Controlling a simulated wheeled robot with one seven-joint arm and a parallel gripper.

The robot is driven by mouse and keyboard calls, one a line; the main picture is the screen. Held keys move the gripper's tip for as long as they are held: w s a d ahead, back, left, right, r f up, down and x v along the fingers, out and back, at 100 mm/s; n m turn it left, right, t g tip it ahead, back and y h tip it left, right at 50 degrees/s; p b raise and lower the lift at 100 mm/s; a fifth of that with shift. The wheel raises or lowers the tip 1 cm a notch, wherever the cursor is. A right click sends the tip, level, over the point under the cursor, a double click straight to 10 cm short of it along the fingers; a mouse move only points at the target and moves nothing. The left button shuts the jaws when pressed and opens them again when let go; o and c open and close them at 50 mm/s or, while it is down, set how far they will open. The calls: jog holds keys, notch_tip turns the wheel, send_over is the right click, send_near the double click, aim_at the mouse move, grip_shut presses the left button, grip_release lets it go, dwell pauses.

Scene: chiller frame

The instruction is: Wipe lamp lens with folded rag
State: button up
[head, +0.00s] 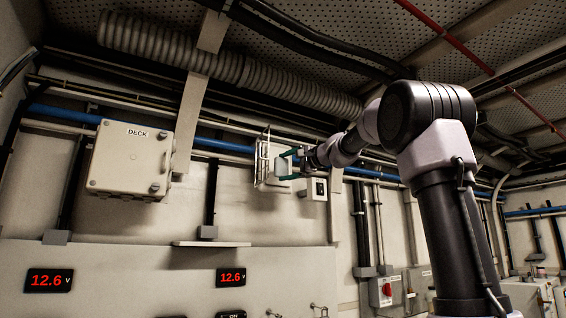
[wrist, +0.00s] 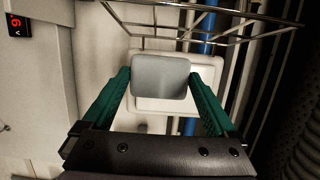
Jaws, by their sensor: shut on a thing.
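My gripper (wrist: 160,78) has two green fingers shut on a grey folded rag (wrist: 160,68). In the head view my gripper (head: 290,164) is at the wall, in front of the lamp (head: 268,181). In the wrist view the lamp's pale, rounded housing (wrist: 214,74) lies right behind the rag. The rag hides much of the lamp's face, and I cannot tell whether it touches the lens. The wire guard (wrist: 240,36) stands out from the lamp's edge, swung aside; in the head view it shows at the lamp's left (head: 263,150).
A small switch box (head: 313,189) sits just right of the lamp. A DECK box (head: 130,160) hangs further left. Blue pipe (head: 228,146) runs behind along the wall. A ribbed duct (head: 220,65) and cables run overhead. A narrow shelf (head: 212,244) juts out below.

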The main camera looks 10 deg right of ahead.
jog(key=x, duration=0.3)
jog(key=shift+w+d, duration=0.1)
jog(key=shift+w, duration=1.25)
jog(key=shift+x, duration=1.1)
jog(key=shift+d, duration=0.1)
jog(key=w+d, duration=0.2)
jog(key=d, duration=0.6)
jog(key=shift+w, duration=0.3)
jog(key=shift+a, duration=0.15)
